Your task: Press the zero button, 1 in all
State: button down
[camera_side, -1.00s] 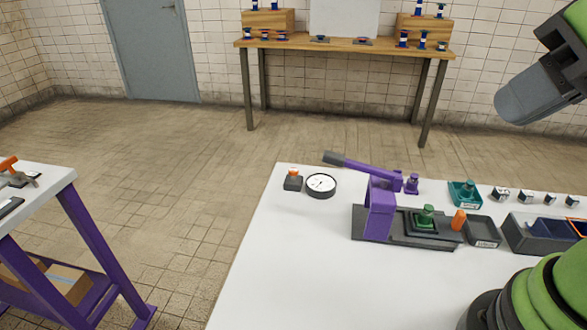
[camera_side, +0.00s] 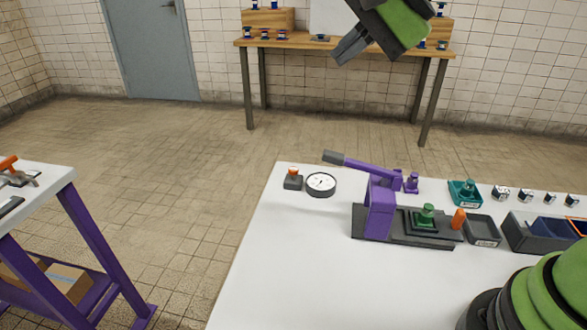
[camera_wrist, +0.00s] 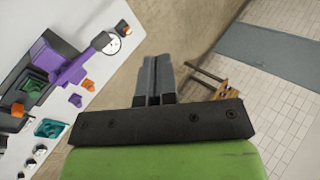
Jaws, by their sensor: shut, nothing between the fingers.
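The zero button is most likely the orange cap on a small dark box (camera_side: 292,180) at the far left of the white table, beside the round white dial gauge (camera_side: 321,184). In the wrist view the orange-capped box (camera_wrist: 123,28) and the gauge (camera_wrist: 106,43) show at the upper left. My gripper (camera_side: 343,57) is high in the air above and beyond the table, well apart from the button. Its fingers (camera_wrist: 157,60) are shut with nothing between them.
A purple lever press (camera_side: 380,205) with a long handle stands right of the gauge, holding a green part (camera_side: 427,214). A teal tray (camera_side: 465,195), dark bins (camera_side: 540,232) and small labelled blocks lie further right. The table's front left is clear.

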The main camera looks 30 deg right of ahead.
jog(key=w+f+m, duration=0.4)
jog(key=w+f, duration=0.2)
jog(key=w, duration=0.2)
jog(key=m, duration=0.6)
send_over(293, 170)
notch_tip(293, 170, down, 10)
jog(key=shift+f+t, duration=0.15)
jog(key=shift+t, duration=0.15)
jog(key=shift+n, duration=0.3)
jog(key=shift+s+f, duration=0.1)
jog(key=shift+f, duration=4.3)
jog(key=shift+f, duration=0.15)
jog(key=shift+f, duration=0.25)
